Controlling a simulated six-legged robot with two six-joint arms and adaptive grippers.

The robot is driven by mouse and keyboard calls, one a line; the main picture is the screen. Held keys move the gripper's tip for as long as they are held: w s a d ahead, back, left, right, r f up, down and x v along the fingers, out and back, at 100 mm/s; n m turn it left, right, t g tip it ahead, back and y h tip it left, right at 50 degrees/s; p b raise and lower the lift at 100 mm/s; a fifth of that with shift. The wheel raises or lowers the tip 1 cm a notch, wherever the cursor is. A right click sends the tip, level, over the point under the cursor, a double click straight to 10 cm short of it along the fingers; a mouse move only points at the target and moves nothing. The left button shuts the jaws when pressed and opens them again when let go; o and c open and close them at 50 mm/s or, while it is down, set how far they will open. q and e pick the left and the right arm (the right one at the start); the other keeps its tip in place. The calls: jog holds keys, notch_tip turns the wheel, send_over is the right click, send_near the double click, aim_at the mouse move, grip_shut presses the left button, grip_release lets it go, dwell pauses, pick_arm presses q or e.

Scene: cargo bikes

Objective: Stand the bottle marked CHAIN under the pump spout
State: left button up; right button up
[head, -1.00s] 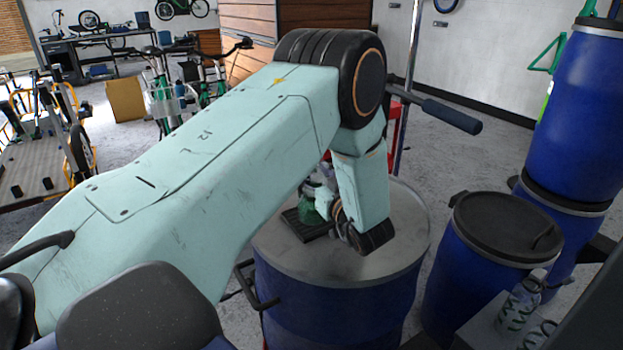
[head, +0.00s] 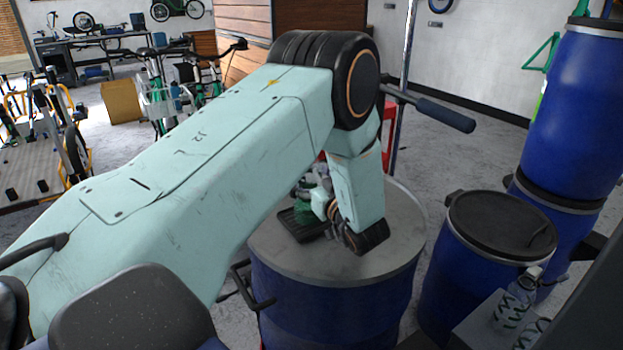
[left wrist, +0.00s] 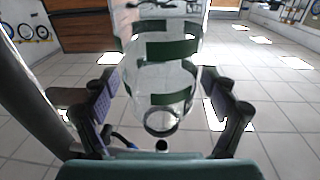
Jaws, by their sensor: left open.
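A clear bottle with green bands (left wrist: 170,75) stands between the two fingers of my left gripper (left wrist: 158,90) in the left wrist view. The fingers are spread, with a visible gap on each side of the bottle. In the head view, a green part (head: 308,196) shows beside my left wrist, over a black grated tray (head: 300,224) on a blue drum with a grey lid (head: 285,258). My forearm hides most of the left gripper and what is around it there. The CHAIN marking and the pump spout cannot be made out. My right gripper is not in view.
A blue drum with a black lid (head: 500,225) and stacked blue drums (head: 578,110) stand to the right. Bikes and a workbench (head: 95,50) are farther back.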

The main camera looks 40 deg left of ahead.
pick_arm(q)
jog(key=shift+r, duration=0.3)
jog(key=v, duration=1.2)
jog(key=shift+f+p, duration=0.15)
jog(key=shift+p, duration=0.15)
jog(key=shift+a, duration=0.1)
dwell(0.4)
